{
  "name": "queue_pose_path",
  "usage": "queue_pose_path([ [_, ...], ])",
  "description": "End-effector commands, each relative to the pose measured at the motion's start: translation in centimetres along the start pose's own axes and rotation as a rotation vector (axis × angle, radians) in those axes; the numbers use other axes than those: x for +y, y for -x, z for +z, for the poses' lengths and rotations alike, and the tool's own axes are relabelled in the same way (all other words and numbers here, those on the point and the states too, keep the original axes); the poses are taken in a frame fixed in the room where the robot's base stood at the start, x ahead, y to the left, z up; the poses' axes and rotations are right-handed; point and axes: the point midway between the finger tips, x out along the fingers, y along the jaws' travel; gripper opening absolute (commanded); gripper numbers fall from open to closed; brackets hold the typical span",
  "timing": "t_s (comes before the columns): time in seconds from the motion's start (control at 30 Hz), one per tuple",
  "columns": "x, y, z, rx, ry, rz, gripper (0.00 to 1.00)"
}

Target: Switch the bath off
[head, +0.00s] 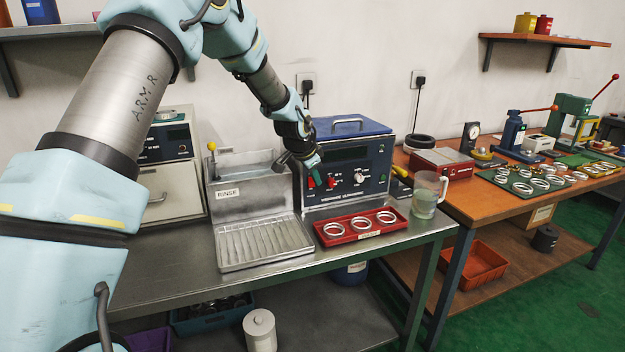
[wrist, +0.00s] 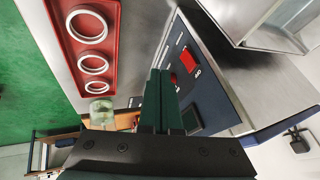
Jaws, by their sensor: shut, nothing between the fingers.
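The ultrasonic bath (head: 347,204) is a dark blue box with a blue lid and a front control panel, at the back of the steel bench. My gripper (head: 315,163) is shut and empty, in front of the panel's left side. In the wrist view its green fingers (wrist: 157,85) lie close to the panel, beside a red rocker switch (wrist: 188,60). A smaller red switch (wrist: 173,79) is partly hidden behind the fingers. I cannot tell whether the fingertips touch the panel.
A red tray (head: 333,240) with metal rings lies before the bath. A glass beaker (head: 425,197) stands to its right. The rinse sink (head: 235,207) with a ribbed drainer (head: 262,262) is on the left. A wooden bench (head: 470,208) stands further right.

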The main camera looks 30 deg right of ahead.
Motion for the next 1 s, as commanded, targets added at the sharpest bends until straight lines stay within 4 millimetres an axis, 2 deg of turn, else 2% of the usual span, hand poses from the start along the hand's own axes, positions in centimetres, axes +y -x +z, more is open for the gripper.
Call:
queue_pose_path([
  [0.5,-1.1,8.4,0.0,0.001,0.003,-0.005,0.0],
  [0.7,-1.1,9.7,0.0,0.0,0.002,-0.002,0.0],
  [1.0,-1.1,9.8,-0.1,0.0,0.001,-0.002,0.0],
])
